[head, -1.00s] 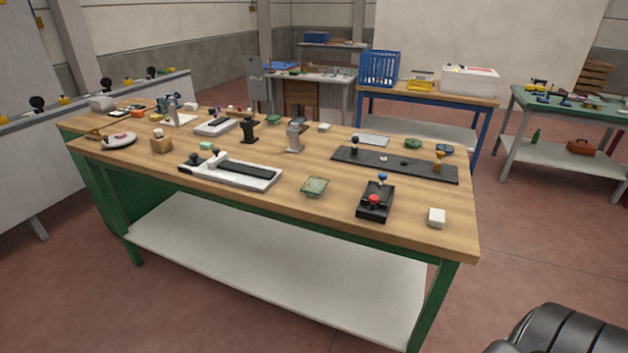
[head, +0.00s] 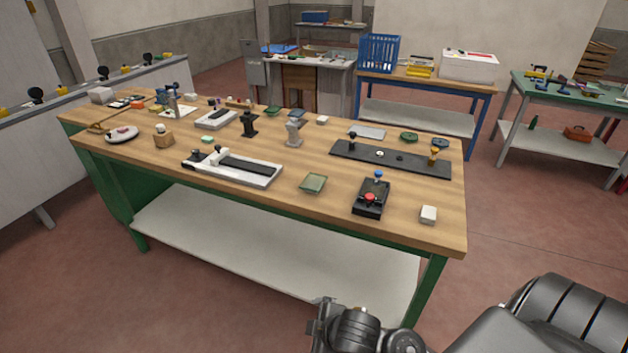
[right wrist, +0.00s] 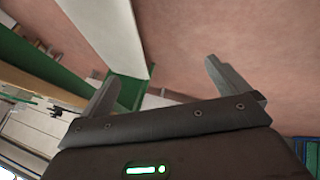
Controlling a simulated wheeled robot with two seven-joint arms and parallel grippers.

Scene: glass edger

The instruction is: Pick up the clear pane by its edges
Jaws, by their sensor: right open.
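A flat, pale grey rectangular sheet (head: 366,131) lies near the bench's back edge, behind a long black plate; it may be the clear pane, but it is too small to be sure. A small greenish, glassy square piece (head: 313,183) lies nearer the front edge. My right gripper (head: 320,314) is low at the bottom of the head view, in front of the bench and below its top, well apart from both pieces. In the right wrist view its two fingers (right wrist: 160,75) are spread with nothing between them. My left gripper is out of view.
A white lower shelf (head: 280,248) runs beneath.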

